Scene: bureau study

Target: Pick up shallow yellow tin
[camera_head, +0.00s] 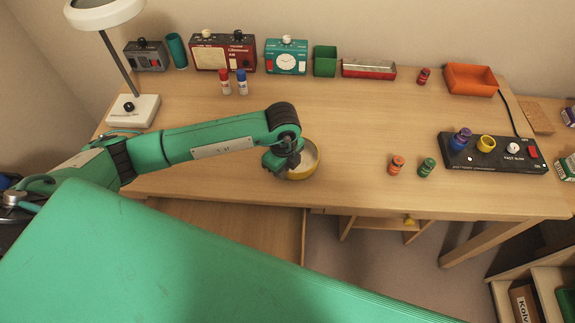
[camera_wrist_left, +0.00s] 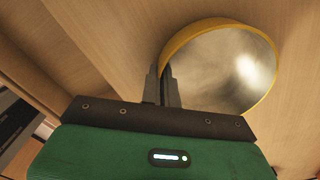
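The shallow yellow tin (camera_head: 312,167) is a round open dish with a yellow rim and a pale metallic inside. It is near the front edge of the desk, in the middle of the head view. My left gripper (camera_head: 287,162) is at the tin's left side, pointing down and covering part of it. In the left wrist view the tin (camera_wrist_left: 225,65) shows its bright inside. There the two fingers of my left gripper (camera_wrist_left: 163,88) are close together, one on each side of the tin's rim. I cannot tell whether the tin is clear of the desk. My right gripper is not in view.
An orange spool (camera_head: 396,165), a green spool (camera_head: 426,167) and a black switch panel (camera_head: 493,155) stand to the right. The desk's middle is clear.

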